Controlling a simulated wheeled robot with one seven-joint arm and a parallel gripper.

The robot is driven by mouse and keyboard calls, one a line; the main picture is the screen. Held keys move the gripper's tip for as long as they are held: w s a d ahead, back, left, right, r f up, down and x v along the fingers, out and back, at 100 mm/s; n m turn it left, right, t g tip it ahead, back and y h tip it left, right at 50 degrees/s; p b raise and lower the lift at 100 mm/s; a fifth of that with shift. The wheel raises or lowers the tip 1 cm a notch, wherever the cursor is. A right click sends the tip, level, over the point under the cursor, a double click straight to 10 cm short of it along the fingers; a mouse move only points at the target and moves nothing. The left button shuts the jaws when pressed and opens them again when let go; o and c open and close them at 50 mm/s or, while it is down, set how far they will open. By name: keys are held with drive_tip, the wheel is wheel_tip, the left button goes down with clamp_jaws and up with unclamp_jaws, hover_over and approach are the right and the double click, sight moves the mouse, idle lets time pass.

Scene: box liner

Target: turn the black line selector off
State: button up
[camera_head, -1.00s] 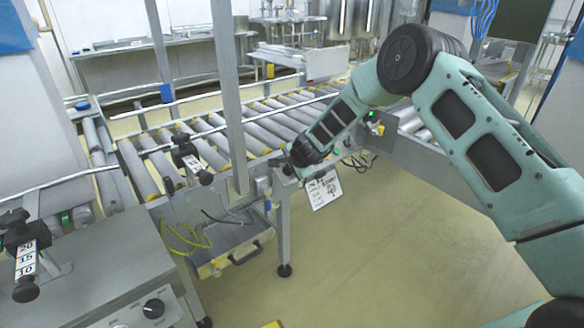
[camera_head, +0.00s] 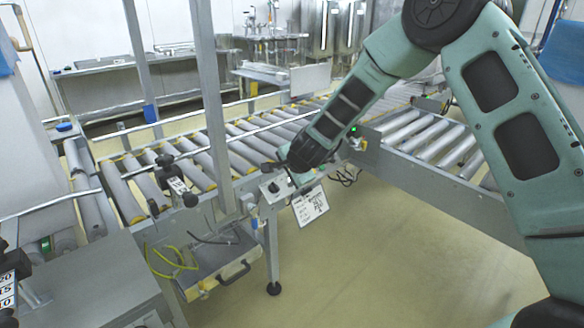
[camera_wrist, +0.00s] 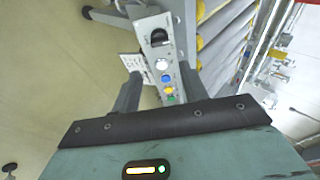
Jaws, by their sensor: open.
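A black rotary selector knob (camera_wrist: 159,37) sits at the far end of a narrow grey control panel (camera_wrist: 151,22) in the wrist view. White, blue, yellow and green buttons line the panel between the knob and my gripper. In the head view the same dark knob (camera_head: 273,187) shows on the panel at the conveyor's front edge. My gripper (camera_wrist: 160,72) is open and empty, its two fingers on either side of the button row, short of the knob. In the head view my wrist hides part of the panel and the fingers.
A white sign (camera_head: 310,205) hangs beside the panel. Roller conveyors (camera_head: 232,150) run behind it and to the right. An upright metal post (camera_head: 212,110) stands to the left. Another small box with a green light (camera_head: 353,131) is to the right. The floor in front is clear.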

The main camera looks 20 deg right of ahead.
drive_tip(key=v, duration=0.5)
idle(0.3)
drive_tip(key=s+a+r+n+g+y, duration=0.2)
drive_tip(key=s+a+r+n, duration=0.1)
drive_tip(key=s+a+n, duration=0.4)
drive_tip(key=s+a+r+n+g+y, duration=0.1)
drive_tip(key=s+a+r+n+y, duration=0.15)
drive_tip(key=s+a, duration=0.5)
drive_tip(key=s+d+r+n+g+h, duration=0.1)
drive_tip(key=s+d+n+g+h, duration=0.15)
drive_tip(key=s+n, duration=0.7)
drive_tip(key=s+d+n+g+h, duration=0.2)
drive_tip(key=s+d+g, duration=0.15)
drive_tip(key=s, duration=1.35)
wheel_tip(320, 180, up, 19)
drive_tip(key=p, duration=1.9)
drive_tip(key=shift+s+d+n, duration=0.3)
drive_tip(key=shift+d, duration=0.2)
